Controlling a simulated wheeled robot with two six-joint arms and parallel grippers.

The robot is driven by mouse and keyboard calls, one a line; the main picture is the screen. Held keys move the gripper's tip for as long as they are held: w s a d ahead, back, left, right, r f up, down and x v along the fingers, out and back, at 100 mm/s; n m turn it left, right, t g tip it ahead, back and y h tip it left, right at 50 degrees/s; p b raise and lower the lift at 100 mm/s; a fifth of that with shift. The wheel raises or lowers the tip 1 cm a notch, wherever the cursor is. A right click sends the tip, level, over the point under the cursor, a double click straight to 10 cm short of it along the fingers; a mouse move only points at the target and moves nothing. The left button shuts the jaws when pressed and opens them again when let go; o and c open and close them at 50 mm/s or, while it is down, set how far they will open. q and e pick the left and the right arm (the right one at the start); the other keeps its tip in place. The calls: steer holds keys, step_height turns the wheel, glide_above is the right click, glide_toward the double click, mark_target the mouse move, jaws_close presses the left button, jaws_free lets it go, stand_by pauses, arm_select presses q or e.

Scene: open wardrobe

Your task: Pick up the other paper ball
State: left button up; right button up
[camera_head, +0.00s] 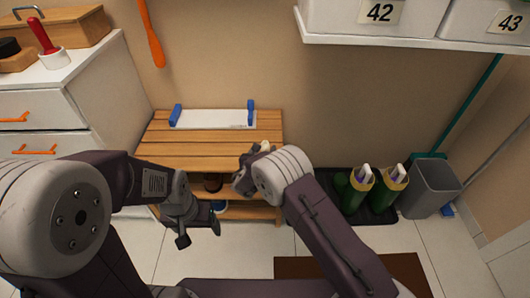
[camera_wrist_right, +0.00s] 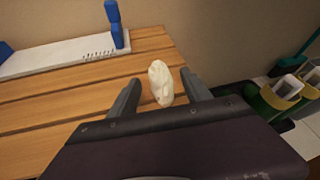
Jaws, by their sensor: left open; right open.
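A crumpled whitish paper ball (camera_wrist_right: 160,83) shows in the right wrist view between the two fingers of my right gripper (camera_wrist_right: 160,92). The fingers are apart, with a gap on each side of the ball. In the head view, the ball (camera_head: 265,146) is mostly hidden behind my right gripper (camera_head: 248,165), above the right part of the slatted wooden bench. My left gripper (camera_head: 199,232) is open and empty, pointing down in front of the bench. I cannot tell whether the ball rests on the bench.
The wooden bench (camera_head: 160,150) holds a white board (camera_head: 215,119) with blue end pieces. To the right stand green boots (camera_head: 358,190) on a dark tray and a grey bin (camera_head: 430,188). A white shelf (camera_head: 400,43) hangs above; white drawers (camera_head: 40,108) are left.

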mark_target(267, 143)
steer(key=x, duration=0.1)
steer(key=b+x, duration=0.1)
steer(key=x, duration=0.1)
steer(key=shift+f, duration=0.4)
steer(key=shift+w, duration=0.1)
arm_select(q)
step_height(267, 143, down, 2)
arm_select(e)
steer(key=shift+r, duration=0.15)
jaws_close()
arm_select(q)
steer(key=shift+r, duration=0.1)
arm_select(e)
steer(key=shift+r, duration=0.1)
steer(key=shift+r+p, duration=0.35)
steer(key=shift+p, duration=0.1)
steer(key=r, duration=0.1)
steer(key=r+p, duration=0.2)
steer(key=r, duration=0.1)
steer(key=shift+d, duration=0.3)
arm_select(q)
step_height(267, 143, up, 6)
steer(key=p, duration=0.3)
arm_select(e)
steer(key=s+d+r, duration=0.2)
steer(key=d+r, duration=0.4)
steer(key=d, duration=0.5)
steer(key=shift+s, duration=0.25)
